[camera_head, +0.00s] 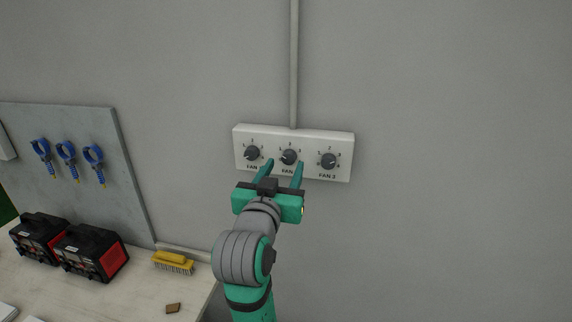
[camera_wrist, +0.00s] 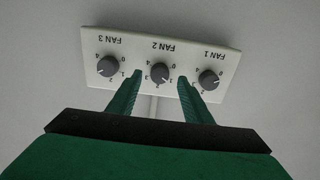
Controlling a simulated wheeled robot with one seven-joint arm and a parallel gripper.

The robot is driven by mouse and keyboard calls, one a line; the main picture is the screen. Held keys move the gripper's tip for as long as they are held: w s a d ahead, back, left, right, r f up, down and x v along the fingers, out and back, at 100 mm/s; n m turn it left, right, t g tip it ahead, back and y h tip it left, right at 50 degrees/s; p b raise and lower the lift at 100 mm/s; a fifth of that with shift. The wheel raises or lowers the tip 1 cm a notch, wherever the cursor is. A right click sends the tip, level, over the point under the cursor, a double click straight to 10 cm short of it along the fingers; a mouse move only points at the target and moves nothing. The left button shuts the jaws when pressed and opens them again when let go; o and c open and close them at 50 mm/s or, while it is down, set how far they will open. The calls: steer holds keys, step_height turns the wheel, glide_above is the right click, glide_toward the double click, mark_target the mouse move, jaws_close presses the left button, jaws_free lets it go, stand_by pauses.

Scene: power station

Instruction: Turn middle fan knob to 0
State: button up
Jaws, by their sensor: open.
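A white panel (camera_head: 342,143) on the grey wall carries three dark round knobs in a row, with number marks around each. The middle fan knob (camera_head: 289,157) is the centre one, labelled FAN 2 in the wrist view, where it appears upside down (camera_wrist: 160,74). The left knob (camera_head: 252,153) is FAN 1 and the right knob (camera_head: 328,161) is FAN 3. My gripper (camera_head: 284,166) is open and empty, its green fingers pointing at the panel. In the wrist view its fingertips (camera_wrist: 159,78) lie on either side of the middle knob; I cannot tell whether they touch it.
A vertical conduit (camera_head: 294,62) runs up from the panel. A workbench (camera_head: 140,287) at lower left holds two red and black boxes (camera_head: 91,252) and a yellow brush (camera_head: 173,262). Blue tools (camera_head: 67,152) hang on a board. The wall right of the panel is clear.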

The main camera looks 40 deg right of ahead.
mark_target(289, 157)
steer(key=shift+x, duration=1.4)
steer(key=c, duration=1.1)
steer(key=shift+o, duration=0.2)
steer(key=shift+n, duration=0.4)
steer(key=n, duration=0.5)
steer(key=shift+n, duration=0.3)
steer(key=n, duration=0.5)
steer(key=shift+n, duration=0.3)
